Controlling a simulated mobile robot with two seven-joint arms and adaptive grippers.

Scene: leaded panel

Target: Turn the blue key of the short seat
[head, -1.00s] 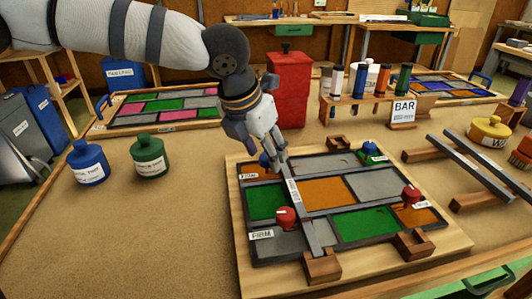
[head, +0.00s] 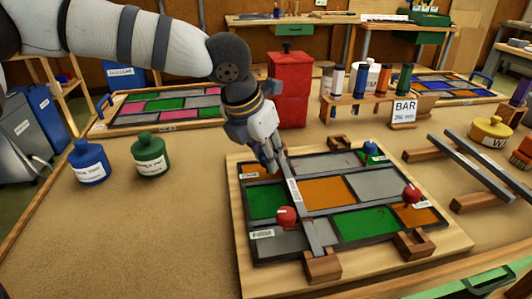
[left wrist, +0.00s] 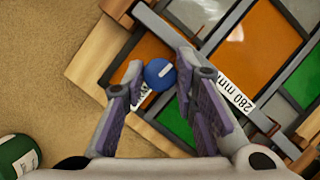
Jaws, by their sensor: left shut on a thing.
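The leaded panel (head: 425,247) lies on the bench on a wooden board, with orange, green and grey panes. My left gripper (head: 268,163) reaches down to its back left corner and is shut on a blue key (left wrist: 158,74). In the left wrist view the key sits between the two fingertips, its white mark slanting up to the right. A label beside it is partly hidden by a finger. Another blue key (head: 371,149) is at the back right. Red keys stand at the front left (head: 286,217) and right (head: 411,195). My right gripper is out of view.
A grey bar marked 280 mm (head: 296,197) crosses the panel close beside my left gripper, its front end in a wooden block (head: 322,266). A red container (head: 290,90) stands behind. Blue (head: 88,163) and green (head: 150,156) bottles stand left. The bench's front left is clear.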

